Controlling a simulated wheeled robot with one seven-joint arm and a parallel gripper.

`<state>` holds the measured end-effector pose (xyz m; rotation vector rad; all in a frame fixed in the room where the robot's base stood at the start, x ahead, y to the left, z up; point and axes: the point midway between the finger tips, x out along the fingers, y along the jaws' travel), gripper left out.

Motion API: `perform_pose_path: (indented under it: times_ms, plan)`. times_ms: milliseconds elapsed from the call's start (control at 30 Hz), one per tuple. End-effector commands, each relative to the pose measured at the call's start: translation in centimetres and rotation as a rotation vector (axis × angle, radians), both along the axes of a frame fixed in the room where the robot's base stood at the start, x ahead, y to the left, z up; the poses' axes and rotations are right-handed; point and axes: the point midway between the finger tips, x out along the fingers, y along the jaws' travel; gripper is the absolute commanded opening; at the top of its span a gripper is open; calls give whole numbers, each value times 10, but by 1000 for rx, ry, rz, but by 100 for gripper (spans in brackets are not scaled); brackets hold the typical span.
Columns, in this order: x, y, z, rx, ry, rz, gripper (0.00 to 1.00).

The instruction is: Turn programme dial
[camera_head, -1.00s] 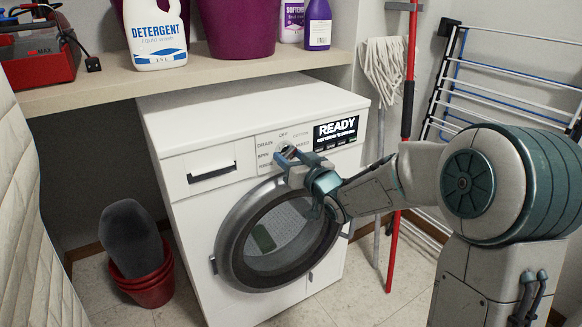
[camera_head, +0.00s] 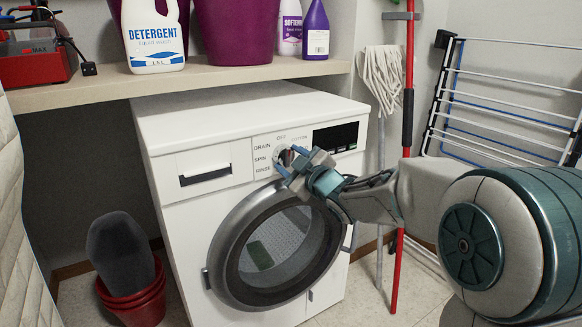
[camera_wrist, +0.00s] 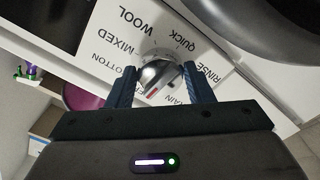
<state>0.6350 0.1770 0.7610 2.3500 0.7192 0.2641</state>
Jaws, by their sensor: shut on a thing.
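The washing machine (camera_head: 240,115) stands in the middle of the head view with its round door shut. Its programme dial (camera_wrist: 158,72) is a silver knob with a red mark, ringed by printed labels such as WOOL, QUICK, MIXED and RINSE. In the wrist view the red mark lies on the knob's lower side, toward my gripper's palm. My gripper (camera_head: 287,162) is at the dial, with its two blue fingers on either side of the knob, shut on it. In the head view the fingers hide part of the dial. The display (camera_head: 336,136) right of the dial is dark.
A shelf (camera_head: 200,80) above the machine holds a detergent bottle (camera_head: 153,35), purple tubs and softener. Red buckets (camera_head: 135,300) stand at the left. A mop (camera_head: 382,75), a red pole (camera_head: 408,90) and a drying rack (camera_head: 500,100) stand at the right, behind my arm.

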Motion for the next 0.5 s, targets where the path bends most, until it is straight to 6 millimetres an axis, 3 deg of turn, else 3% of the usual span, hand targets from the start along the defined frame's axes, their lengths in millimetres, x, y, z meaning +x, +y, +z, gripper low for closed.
perform_pose_path:
  times_ms: [500]
  plan:
    - [0, -1, -1, -86, -55, -1, 24]
